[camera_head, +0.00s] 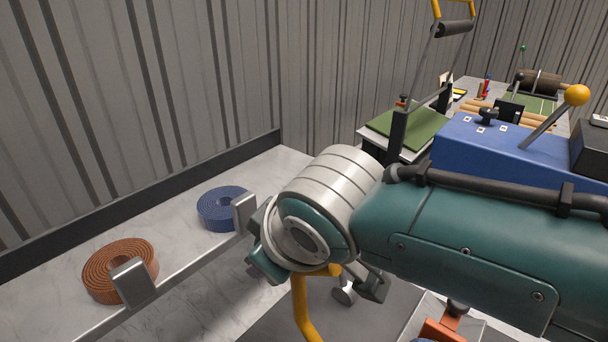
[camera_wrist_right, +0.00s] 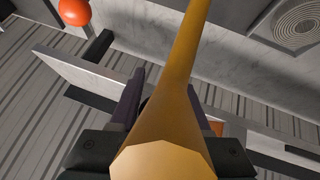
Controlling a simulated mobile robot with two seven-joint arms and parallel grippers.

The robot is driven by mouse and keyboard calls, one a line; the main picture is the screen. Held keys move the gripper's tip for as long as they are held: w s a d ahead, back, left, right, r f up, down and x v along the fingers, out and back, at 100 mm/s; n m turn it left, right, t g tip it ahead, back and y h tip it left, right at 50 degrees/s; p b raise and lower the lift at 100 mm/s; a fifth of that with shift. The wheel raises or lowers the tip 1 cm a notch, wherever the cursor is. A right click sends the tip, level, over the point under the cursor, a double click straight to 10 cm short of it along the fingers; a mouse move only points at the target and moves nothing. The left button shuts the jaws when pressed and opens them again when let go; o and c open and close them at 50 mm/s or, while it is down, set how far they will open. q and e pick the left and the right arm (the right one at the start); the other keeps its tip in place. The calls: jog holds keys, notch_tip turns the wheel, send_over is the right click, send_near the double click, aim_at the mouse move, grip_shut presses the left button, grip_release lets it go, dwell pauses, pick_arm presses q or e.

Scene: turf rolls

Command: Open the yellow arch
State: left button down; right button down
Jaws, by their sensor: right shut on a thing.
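The yellow arch (camera_head: 304,308) shows as a bent yellow bar below my right wrist in the head view. Its upper end passes under my right gripper (camera_head: 320,276), and my wrist and forearm hide much of the rest. In the right wrist view, the yellow bar (camera_wrist_right: 182,90) runs from the bottom middle up to the top edge. There my right gripper (camera_wrist_right: 162,108) is shut on the bar, which covers much of the fingers. My left gripper is in neither view.
A brown roll (camera_head: 120,270) and a blue roll (camera_head: 222,208) lie on a pale shelf (camera_head: 190,198), each beside a metal block. A blue machine (camera_head: 480,150) with a yellow-knobbed lever (camera_head: 576,95) stands right, behind my forearm. An orange ball (camera_wrist_right: 75,12) shows in the wrist view.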

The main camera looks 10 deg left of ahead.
jog(key=shift+s+d+f, duration=0.2)
jog(key=shift+d+f, duration=0.15)
jog(key=shift+f, duration=0.2)
jog(key=c, duration=0.8)
grip_release()
jog(key=shift+c, duration=0.2)
jog(key=shift+o, duration=0.8)
jog(key=shift+s, duration=0.2)
jog(key=o, duration=0.3)
jog(key=shift+a+r, duration=0.1)
jog(key=shift+w+r, duration=0.1)
jog(key=p+v, duration=0.3)
jog(key=v, duration=0.7)
jog(key=shift+p, duration=0.3)
